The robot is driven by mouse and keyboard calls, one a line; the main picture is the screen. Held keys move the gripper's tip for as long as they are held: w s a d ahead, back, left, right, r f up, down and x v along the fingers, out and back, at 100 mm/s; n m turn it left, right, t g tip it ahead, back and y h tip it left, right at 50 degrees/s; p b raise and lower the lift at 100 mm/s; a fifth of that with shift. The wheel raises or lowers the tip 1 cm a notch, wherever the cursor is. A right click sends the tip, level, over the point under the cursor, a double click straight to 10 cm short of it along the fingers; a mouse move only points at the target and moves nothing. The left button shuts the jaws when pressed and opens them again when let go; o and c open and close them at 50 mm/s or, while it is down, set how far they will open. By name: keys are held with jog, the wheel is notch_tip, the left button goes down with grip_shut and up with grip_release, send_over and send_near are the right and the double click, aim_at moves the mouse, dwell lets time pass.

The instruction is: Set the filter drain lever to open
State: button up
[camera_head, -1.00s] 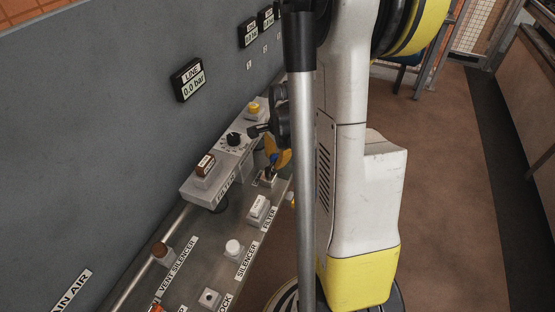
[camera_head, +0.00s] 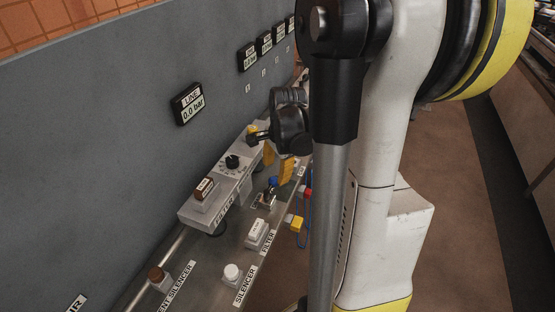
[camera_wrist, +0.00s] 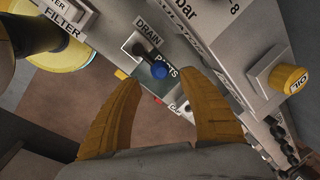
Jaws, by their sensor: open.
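The filter drain lever (camera_wrist: 152,62) is a dark handle with a round blue end, on a light plate beside a DRAIN label in the wrist view. Its blue end points down and right there, towards a partly hidden label reading PARTS. In the head view the lever (camera_head: 267,196) sits low on the bench edge, behind the FILTER label. My gripper (camera_wrist: 172,80) has two orange-yellow fingers spread apart, with nothing between them. The lever's blue end shows just beyond and between the fingertips, without visible contact. In the head view my gripper (camera_head: 278,163) is above the lever.
A raised box with a black dial (camera_head: 232,162) lies left of my gripper. A yellow knob (camera_wrist: 288,79) is at the right in the wrist view. Open floor lies right.

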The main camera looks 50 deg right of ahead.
notch_tip(320, 180, up, 6)
jog(key=s, duration=0.1)
jog(key=shift+s+a, duration=0.1)
dwell(0.3)
jog(key=shift+a, duration=0.15)
